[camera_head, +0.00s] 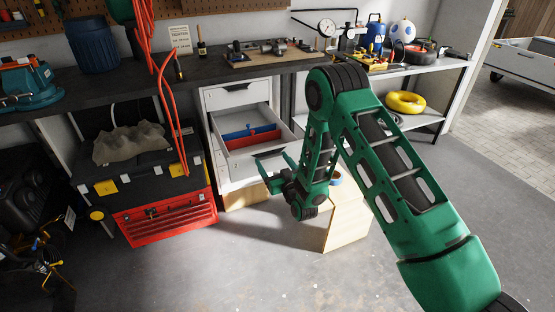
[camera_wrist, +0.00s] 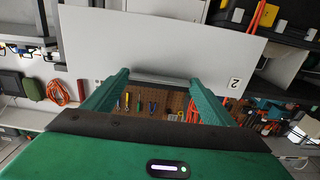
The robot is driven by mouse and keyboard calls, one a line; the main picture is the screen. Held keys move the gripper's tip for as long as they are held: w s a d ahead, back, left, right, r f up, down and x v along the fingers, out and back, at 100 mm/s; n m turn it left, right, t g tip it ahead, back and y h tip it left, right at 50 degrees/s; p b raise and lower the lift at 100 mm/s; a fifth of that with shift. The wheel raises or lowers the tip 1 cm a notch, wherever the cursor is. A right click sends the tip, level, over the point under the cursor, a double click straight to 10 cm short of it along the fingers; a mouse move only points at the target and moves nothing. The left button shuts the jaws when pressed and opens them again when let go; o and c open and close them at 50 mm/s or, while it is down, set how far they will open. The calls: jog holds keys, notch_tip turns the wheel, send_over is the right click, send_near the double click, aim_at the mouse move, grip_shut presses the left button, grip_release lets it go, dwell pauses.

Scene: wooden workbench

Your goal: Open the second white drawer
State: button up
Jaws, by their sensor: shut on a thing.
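The second white drawer (camera_head: 243,167) is pulled out of the white cabinet below the bench, with a blue and a red item (camera_head: 250,137) visible inside. In the wrist view, its white front panel (camera_wrist: 190,42) carries a "2" label that appears upside down. My gripper (camera_head: 273,160) is at the drawer front, and the wrist view shows its green fingers (camera_wrist: 158,80) spread at the two ends of a grey handle bar. The gripper is shut on this handle. The exact contact is partly hidden in the head view.
The top drawer (camera_head: 235,93) is closed above. A red tool chest (camera_head: 168,218) with a black case on it stands to the left. A light wooden box (camera_head: 345,225) stands on the floor close to my arm.

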dwell(0.3)
jog(key=o, duration=1.5)
jog(key=shift+s, duration=0.15)
jog(key=v, duration=1)
jog(key=shift+s+d, duration=0.15)
jog(key=shift+s, duration=0.1)
jog(key=shift+w+r, duration=0.1)
